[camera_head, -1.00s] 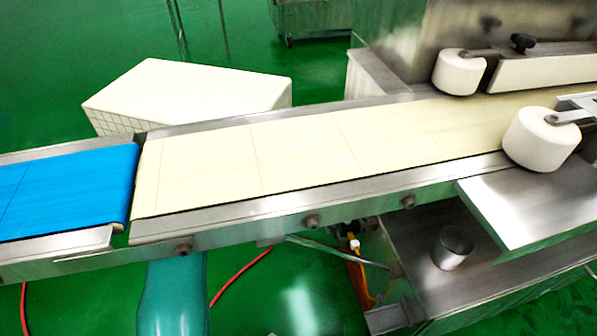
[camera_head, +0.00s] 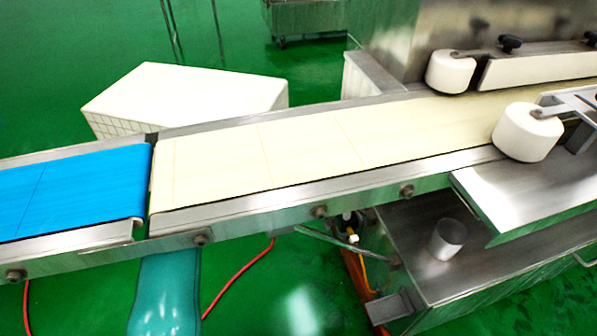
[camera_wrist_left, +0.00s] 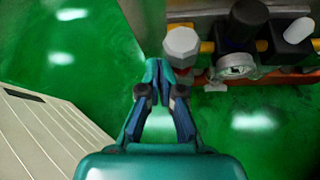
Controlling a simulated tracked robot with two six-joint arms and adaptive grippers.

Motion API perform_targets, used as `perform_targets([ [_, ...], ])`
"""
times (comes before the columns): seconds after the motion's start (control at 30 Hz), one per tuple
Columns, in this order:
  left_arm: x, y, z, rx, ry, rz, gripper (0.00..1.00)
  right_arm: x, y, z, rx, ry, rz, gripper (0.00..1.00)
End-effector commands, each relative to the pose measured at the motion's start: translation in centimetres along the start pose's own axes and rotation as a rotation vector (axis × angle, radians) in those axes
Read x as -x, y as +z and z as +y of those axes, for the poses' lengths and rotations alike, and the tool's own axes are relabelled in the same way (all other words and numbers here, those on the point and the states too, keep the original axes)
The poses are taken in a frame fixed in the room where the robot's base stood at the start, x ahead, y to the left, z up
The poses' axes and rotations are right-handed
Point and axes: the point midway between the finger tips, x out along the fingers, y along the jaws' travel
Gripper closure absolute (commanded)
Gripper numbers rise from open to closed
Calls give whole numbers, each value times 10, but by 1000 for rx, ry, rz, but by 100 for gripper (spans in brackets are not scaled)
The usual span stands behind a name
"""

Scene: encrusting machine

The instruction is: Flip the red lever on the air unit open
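The air unit (camera_wrist_left: 237,68) is at the upper right of the left wrist view, with a white octagonal part, a round gauge, a black knob and yellow-orange piping. A small red part (camera_wrist_left: 192,79) shows low at its left end, right beside my fingertips. I cannot tell whether it is the lever or how it is turned. My left gripper (camera_wrist_left: 158,68) has its fingertips together, just left of the white part. Nothing shows between them, and contact is unclear. In the head view, the conveyor hides my left gripper. My right gripper is not in view.
A conveyor with a blue belt (camera_head: 70,190) and a cream belt (camera_head: 300,150) crosses the head view above my left arm. A steel shelf with a cup (camera_head: 447,239) stands at right. A pale slatted object (camera_wrist_left: 45,135) lies left in the wrist view.

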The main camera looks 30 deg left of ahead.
Motion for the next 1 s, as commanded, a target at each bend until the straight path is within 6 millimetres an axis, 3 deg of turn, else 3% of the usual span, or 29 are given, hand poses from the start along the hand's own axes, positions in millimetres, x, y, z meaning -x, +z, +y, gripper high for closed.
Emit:
perform_targets([
  [0.1, -6, 8, -7, -6, -22, -11, 100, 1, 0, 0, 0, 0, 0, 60],
  [0.67, -8, 8, -6, -9, -24, -12, 100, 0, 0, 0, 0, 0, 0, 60],
  [0.83, -4, -4, 8, -5, -13, -8, 100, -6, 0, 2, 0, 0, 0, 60],
  [1.0, 10, -29, 32, 7, 11, 3, 100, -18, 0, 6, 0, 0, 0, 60],
])
